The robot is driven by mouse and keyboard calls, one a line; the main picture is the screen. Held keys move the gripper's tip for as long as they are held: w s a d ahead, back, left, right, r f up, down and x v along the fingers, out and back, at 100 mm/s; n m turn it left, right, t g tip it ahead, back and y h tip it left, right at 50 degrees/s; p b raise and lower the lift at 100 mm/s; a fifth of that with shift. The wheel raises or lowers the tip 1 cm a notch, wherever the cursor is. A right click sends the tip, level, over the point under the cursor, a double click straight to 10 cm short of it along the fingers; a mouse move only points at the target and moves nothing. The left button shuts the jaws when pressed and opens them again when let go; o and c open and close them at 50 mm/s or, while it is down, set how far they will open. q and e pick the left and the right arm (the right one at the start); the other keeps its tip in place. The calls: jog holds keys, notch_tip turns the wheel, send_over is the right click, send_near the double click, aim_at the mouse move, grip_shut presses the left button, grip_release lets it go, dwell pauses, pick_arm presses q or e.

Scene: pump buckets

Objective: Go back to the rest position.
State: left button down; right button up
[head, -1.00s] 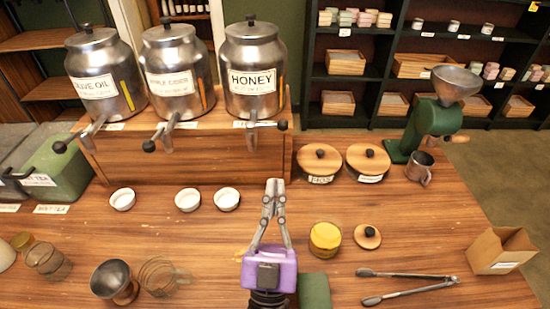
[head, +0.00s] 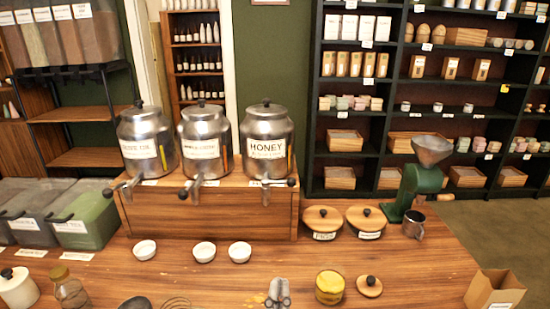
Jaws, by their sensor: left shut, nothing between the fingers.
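My left gripper (head: 279,291) shows at the bottom edge, with only its fingertips in view. The fingers are together with nothing between them, over the front of the wooden counter (head: 130,275). The rest of that gripper and its arm are below the picture. My right gripper is not in view. Small yellowish drops lie on the counter just left of the fingertips.
Three metal dispensers, the right one labelled HONEY (head: 267,145), stand on a wooden stand (head: 215,210). White bowls (head: 204,252) sit in front. A green grinder (head: 420,185), metal cup (head: 413,224) and paper bag (head: 495,290) stand right. Shelves line the back.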

pick_arm(q)
jog(key=s+a+f+m+g+p, duration=0.1)
jog(key=a+f+g, duration=0.15)
jog(key=f, duration=0.25)
jog(key=s+a+f+g+h+p, duration=0.1)
jog(key=f+g, duration=0.2)
jog(key=f, duration=0.3)
jog(key=s+a+f+m+g+p, duration=0.1)
jog(key=a+f+g+p, duration=0.15)
jog(key=f, duration=0.25)
jog(key=s+a+f+n+g+y+p, duration=0.1)
jog(key=s+a+f+g, duration=0.4)
jog(key=s, duration=0.5)
jog(key=s+a+f+n+g+y+p, duration=0.1)
jog(key=s+a+f+g, duration=0.3)
jog(key=s+a+f, duration=0.5)
notch_tip(320, 180, down, 3)
jog(key=shift+s+a+n+g+y+p, duration=0.2)
jog(key=shift+s+n+g+y+p, duration=0.25)
jog(key=shift+y, duration=0.45)
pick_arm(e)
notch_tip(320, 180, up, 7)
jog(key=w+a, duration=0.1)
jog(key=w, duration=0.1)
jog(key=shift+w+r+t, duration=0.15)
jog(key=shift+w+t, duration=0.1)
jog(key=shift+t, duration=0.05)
